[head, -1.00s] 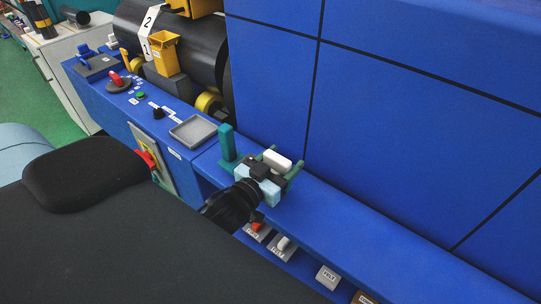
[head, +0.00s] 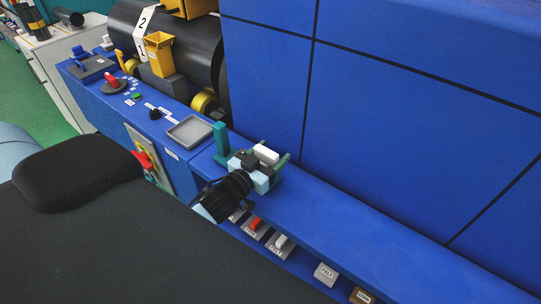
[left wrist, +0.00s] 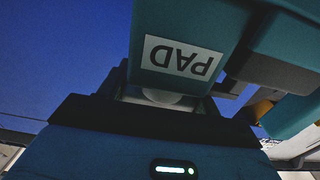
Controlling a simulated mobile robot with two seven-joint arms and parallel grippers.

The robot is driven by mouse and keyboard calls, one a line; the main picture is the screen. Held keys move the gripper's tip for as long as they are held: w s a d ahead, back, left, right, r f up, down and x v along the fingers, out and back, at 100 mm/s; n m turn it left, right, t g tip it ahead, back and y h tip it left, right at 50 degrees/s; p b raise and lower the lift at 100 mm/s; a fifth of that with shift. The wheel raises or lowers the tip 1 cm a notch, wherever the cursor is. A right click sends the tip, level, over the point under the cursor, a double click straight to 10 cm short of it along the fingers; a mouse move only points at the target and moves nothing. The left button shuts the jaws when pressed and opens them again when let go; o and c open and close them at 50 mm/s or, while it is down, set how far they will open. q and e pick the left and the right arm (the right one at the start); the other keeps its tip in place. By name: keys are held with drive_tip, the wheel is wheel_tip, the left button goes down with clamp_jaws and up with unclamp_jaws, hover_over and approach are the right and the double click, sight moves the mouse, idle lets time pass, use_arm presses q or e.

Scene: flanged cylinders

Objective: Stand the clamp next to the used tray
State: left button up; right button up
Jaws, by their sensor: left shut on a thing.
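The clamp (head: 221,139) is teal, with an upright post at its left and green parts at the right behind my gripper. My left gripper (head: 247,161) is shut on it at the blue ledge; its light blue and black body hides much of the clamp. In the left wrist view, a teal block (left wrist: 185,25) with an upside-down PAD label fills the top. The used tray (head: 190,132), shallow, grey and apparently empty, lies just left of the post, with a small gap in the picture. I cannot tell whether the clamp touches the ledge. My right gripper is out of view.
A blue panel wall (head: 400,120) rises behind the ledge (head: 350,212). A lower shelf holds labelled grey blocks, one with a red piece (head: 255,223). Left of the tray are a black knob (head: 155,114) and a yellow bin (head: 159,52). The ledge to the right is clear.

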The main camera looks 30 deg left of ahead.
use_arm(q)
drive_tip(key=shift+f, duration=0.2)
drive_tip(key=shift+f, duration=0.2)
drive_tip(key=o, duration=1.8)
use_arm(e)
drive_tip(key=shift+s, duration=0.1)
use_arm(q)
drive_tip(key=shift+r, duration=0.1)
drive_tip(key=shift+s, duration=0.2)
drive_tip(key=s+a+b, duration=0.1)
drive_tip(key=s, duration=1)
drive_tip(key=shift+s, duration=0.35)
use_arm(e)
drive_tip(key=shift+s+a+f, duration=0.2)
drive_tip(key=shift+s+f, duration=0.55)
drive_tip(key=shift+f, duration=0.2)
